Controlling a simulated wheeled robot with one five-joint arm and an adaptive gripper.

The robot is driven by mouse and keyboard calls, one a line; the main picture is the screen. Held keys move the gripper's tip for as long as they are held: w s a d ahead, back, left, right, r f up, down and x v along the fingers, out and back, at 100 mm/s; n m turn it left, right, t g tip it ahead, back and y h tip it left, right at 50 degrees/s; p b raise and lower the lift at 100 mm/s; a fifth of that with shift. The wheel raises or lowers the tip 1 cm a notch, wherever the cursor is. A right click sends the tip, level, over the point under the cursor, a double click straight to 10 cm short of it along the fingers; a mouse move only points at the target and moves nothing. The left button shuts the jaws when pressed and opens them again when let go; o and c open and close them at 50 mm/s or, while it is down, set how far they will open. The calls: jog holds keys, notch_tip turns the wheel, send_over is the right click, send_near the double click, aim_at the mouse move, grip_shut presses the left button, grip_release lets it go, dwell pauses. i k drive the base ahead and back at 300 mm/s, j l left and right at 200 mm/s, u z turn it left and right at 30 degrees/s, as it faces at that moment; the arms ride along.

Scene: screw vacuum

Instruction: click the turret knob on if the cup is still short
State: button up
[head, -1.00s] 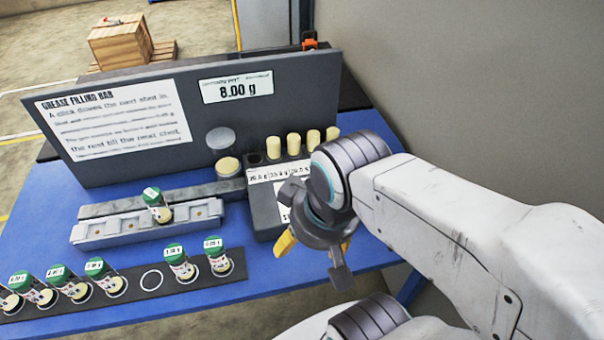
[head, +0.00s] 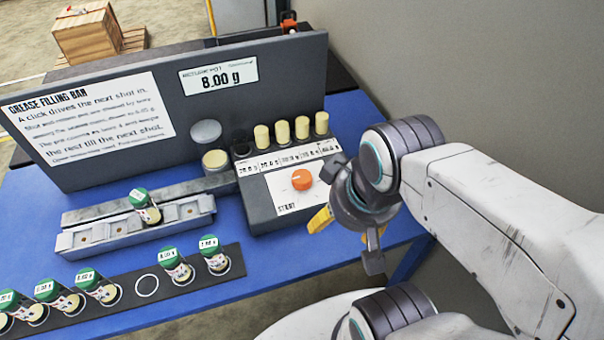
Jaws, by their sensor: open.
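One cup (head: 147,209) with a green cap stands in the grey rail (head: 80,240), left of the box. The display (head: 218,77) reads 8.00 g. My gripper (head: 345,240) is just right of the knob and nearer to me, apart from it, open and empty, its yellow finger pads pointing down-left. The weight on the rail cup's label is too small to read.
A dark strip (head: 120,298) at the front holds several green-capped cups and one empty white ring (head: 146,285). The upright panel (head: 110,140) closes the back of the blue table (head: 215,292). A grey wall (head: 450,60) stands to the right.

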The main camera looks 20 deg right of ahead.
aim_at(301, 179)
jog(key=u, duration=1.25)
jog(key=i+j+z, duration=0.1)
jog(key=j+z, duration=0.2)
jog(key=j, duration=0.2)
jog(key=j+z, duration=0.25)
jog(key=j, duration=0.2)
jog(key=j+z, duration=0.3)
jog(key=j, duration=0.2)
jog(key=j+z, duration=0.3)
jog(key=j, duration=0.25)
jog(key=k+j+z, duration=0.1)
jog(key=j+z, duration=0.15)
jog(key=j, duration=0.2)
jog(key=k+j+z, duration=0.15)
jog(key=j+z, duration=0.15)
jog(key=j, duration=0.15)
jog(key=k+j+z, duration=0.25)
jog(key=j, duration=0.2)
jog(key=k+j+z, duration=0.15)
jog(key=j+z, duration=0.15)
jog(key=j, duration=0.1)
